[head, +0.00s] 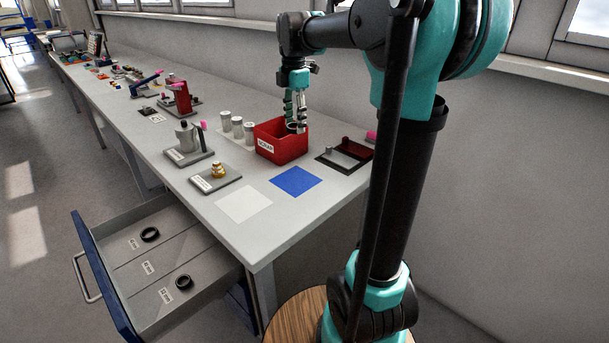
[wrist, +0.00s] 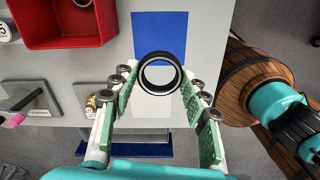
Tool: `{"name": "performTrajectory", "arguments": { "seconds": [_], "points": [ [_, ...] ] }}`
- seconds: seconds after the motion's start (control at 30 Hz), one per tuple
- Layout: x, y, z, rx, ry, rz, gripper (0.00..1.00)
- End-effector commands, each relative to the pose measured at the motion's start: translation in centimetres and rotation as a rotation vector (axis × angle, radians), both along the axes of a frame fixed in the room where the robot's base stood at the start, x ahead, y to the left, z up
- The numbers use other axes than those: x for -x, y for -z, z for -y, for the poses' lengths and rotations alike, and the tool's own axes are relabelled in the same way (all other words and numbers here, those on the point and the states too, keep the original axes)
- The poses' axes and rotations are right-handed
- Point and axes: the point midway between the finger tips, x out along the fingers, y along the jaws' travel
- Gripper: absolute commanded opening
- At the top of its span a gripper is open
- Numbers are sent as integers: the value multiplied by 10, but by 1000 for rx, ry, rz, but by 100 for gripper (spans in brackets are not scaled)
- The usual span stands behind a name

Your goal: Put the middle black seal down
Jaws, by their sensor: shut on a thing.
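My gripper (head: 296,126) is shut on a black seal (wrist: 160,73), a thick ring held between its fingertips in the wrist view. In the head view my gripper hangs above the bench, in front of or over the right part of the red bin; its exact height is hard to tell. In the wrist view the seal lies over the border between the blue square (wrist: 165,28) and the white square (wrist: 150,110). The open drawer (head: 190,240) shows a black seal (head: 150,234) in its far compartment and another (head: 184,282) in its near one. Its middle compartment looks empty.
The red bin (head: 268,146), labelled scrap, stands behind the blue square. A dark-framed tray (head: 345,154) lies to the right. Several pale cylinders, a small plate with a brass part (head: 217,172) and a moka-pot-like fixture (head: 187,140) stand to the left. Both squares look bare.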

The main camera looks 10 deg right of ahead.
Motion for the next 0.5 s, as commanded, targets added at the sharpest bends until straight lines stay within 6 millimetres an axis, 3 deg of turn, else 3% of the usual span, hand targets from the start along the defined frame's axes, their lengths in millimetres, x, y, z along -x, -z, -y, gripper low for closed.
{"name": "performTrajectory", "arguments": {
  "seconds": [0.5],
  "points": [
    [0, 122, 0, 0, 0, 0, 26]
  ]
}}
